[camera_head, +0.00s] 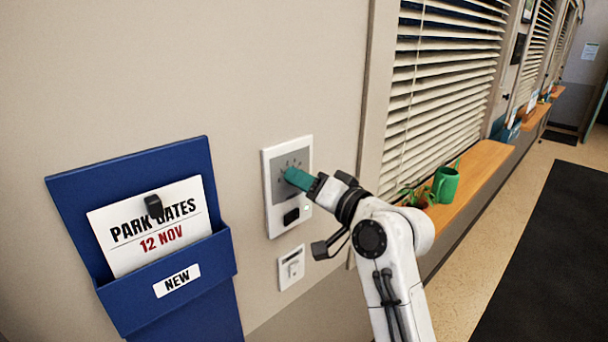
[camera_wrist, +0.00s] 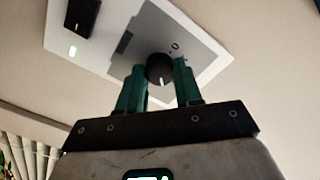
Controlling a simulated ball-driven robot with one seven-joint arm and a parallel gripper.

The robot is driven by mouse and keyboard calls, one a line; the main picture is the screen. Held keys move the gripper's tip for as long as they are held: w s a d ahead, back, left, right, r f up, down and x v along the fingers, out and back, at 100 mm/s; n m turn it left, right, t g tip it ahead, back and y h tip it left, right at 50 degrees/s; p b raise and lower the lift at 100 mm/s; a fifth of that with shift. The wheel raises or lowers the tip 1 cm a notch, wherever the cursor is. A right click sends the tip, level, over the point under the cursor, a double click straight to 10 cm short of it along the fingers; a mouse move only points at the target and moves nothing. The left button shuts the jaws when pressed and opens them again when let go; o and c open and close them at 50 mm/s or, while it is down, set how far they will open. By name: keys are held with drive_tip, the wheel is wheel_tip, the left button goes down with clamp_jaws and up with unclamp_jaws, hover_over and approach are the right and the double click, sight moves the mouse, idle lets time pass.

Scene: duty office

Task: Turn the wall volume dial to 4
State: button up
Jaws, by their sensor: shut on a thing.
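The wall volume dial is a round black knob (camera_wrist: 160,68) with a white pointer line. It stands on the grey face of a white wall panel (camera_head: 274,205), also in the wrist view (camera_wrist: 208,38). My gripper (camera_head: 291,176), with teal fingers, reaches the panel from the right. In the wrist view my gripper (camera_wrist: 158,68) is shut on the knob, one finger on each side. The pointer line points down in that view. Scale marks show around the fingertips in the head view, too small to read. The fingers hide the knob there.
A black control (camera_head: 291,216) sits lower on the panel, with a lit green spot beside it in the wrist view. A white switch (camera_head: 291,268) is below.

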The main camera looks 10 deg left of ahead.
drive_tip(key=shift+f+m+p, duration=0.15)
drive_tip(key=shift+m+p, duration=0.15)
drive_tip(key=shift+m, duration=0.6)
drive_tip(key=o, duration=1)
drive_tip(key=shift+o, duration=0.2)
drive_tip(key=b+v, duration=0.3)
drive_tip(key=v, duration=0.7)
drive_tip(key=shift+s+d, duration=0.25)
drive_tip(key=shift+d, duration=0.1)
